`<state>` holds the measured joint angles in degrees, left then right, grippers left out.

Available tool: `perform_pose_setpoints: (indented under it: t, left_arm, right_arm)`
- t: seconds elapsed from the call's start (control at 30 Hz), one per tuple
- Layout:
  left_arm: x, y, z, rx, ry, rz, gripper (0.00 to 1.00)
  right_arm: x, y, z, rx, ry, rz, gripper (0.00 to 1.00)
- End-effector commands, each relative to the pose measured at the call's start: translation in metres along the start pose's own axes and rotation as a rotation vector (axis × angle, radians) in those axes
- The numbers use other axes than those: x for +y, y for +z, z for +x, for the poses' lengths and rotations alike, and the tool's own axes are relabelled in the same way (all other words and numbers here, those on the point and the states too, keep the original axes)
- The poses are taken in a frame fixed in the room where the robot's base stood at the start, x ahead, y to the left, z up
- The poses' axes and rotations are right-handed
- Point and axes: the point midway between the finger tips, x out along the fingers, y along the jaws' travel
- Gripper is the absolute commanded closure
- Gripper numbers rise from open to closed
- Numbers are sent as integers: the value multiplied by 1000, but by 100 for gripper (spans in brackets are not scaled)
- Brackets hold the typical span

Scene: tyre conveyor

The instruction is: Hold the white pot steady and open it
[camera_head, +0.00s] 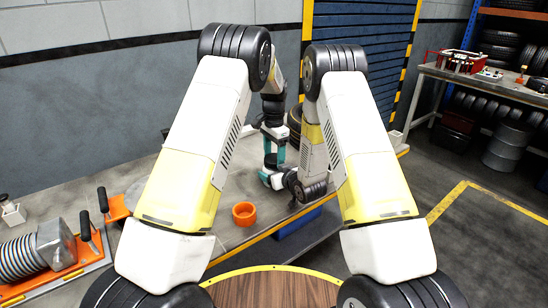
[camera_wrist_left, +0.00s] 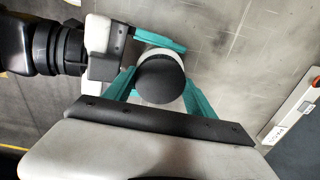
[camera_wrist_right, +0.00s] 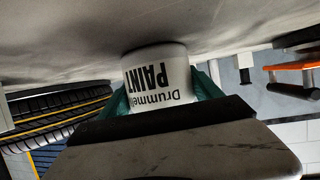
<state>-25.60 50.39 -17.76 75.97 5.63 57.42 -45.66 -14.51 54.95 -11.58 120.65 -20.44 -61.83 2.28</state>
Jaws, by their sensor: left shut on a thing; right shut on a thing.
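The white pot (camera_wrist_right: 160,75) carries black lettering that reads "PAINT", upside down in the right wrist view. Its round black lid (camera_wrist_left: 160,80) faces the left wrist camera. My left gripper (camera_wrist_left: 160,90) comes from above, its teal fingers shut on either side of the lid. My right gripper (camera_wrist_right: 160,95) comes from the side, its teal fingers shut around the pot's white body. Its teal fingers also show at the top of the left wrist view. In the head view my left gripper (camera_head: 274,150) points down over the grey table; the pot is mostly hidden there by my arms.
An orange ring-shaped cup (camera_head: 244,214) stands on the grey table left of the grippers. An orange-based fixture with a coil (camera_head: 25,258) lies at the far left. A side bench (camera_head: 490,85) with a red tray (camera_head: 462,61) stands at the right.

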Motion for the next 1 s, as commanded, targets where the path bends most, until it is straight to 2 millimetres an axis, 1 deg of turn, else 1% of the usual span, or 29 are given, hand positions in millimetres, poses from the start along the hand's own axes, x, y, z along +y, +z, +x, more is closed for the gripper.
perform_pose_setpoints:
  t: [0.1, 0.7, 0.8, 0.9, 1.0]
  left_arm:
    - [0, -1, -1, 3, -2, -279, 84]
    - [0, -1, -2, 5, 0, -1732, 84]
    - [0, -1, -2, 5, 0, -1915, 84]
    - [0, -1, -2, 6, 1, -2031, 84]
    - [-1, -1, -2, 6, 2, -2044, 84]
  right_arm:
    - [-1, 0, 0, 0, -1, -1, 100]
    - [-1, 0, 0, 0, -2, -1, 100]
    - [-1, 0, 0, -1, -2, -1, 100]
    - [-1, 0, 0, -1, -2, -1, 100]
    - [-1, 0, 0, -1, -2, -1, 100]
